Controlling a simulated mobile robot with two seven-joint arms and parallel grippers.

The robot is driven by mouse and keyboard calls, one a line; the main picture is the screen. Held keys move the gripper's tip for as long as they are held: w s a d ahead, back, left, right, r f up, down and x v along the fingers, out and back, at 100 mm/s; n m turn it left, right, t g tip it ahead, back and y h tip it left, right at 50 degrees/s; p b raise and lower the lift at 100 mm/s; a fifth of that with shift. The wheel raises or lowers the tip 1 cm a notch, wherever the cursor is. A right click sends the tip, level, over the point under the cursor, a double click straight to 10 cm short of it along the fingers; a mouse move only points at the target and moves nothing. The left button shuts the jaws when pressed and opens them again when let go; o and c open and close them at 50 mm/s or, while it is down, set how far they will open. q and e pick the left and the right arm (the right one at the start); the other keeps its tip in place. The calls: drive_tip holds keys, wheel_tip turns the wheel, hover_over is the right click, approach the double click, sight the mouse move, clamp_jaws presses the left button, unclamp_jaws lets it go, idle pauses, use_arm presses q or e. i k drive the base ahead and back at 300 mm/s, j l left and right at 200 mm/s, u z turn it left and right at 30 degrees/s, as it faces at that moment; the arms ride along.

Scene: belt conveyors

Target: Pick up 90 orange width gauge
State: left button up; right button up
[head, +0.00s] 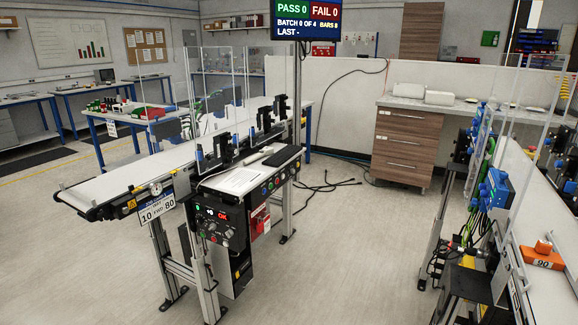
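The orange width gauge (540,250) is at the far right of the head view. Neither of my grippers shows in this view, and nothing visible is touching the gauge.
A belt conveyor (110,188) with clear panels and a control box (222,224) stands left of centre. Clear guards and blue devices (495,188) stand just left of and behind the gauge. A drawer cabinet (405,148) is behind. Open floor (350,260) lies in the middle.

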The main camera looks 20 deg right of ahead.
sight(541, 255)
drive_tip(key=i+z, duration=0.3)
drive_tip(key=z, duration=0.2)
drive_tip(key=i+j+z, duration=0.15)
drive_tip(key=i+z, duration=0.15)
drive_tip(key=z, duration=0.15)
drive_tip(key=i+j+z, duration=0.2)
drive_tip(key=z, duration=0.3)
drive_tip(key=i+j+z, duration=0.25)
drive_tip(key=z, duration=0.2)
drive_tip(key=i+j+z, duration=0.15)
drive_tip(key=j+z, duration=0.8)
drive_tip(key=i+l, duration=0.05)
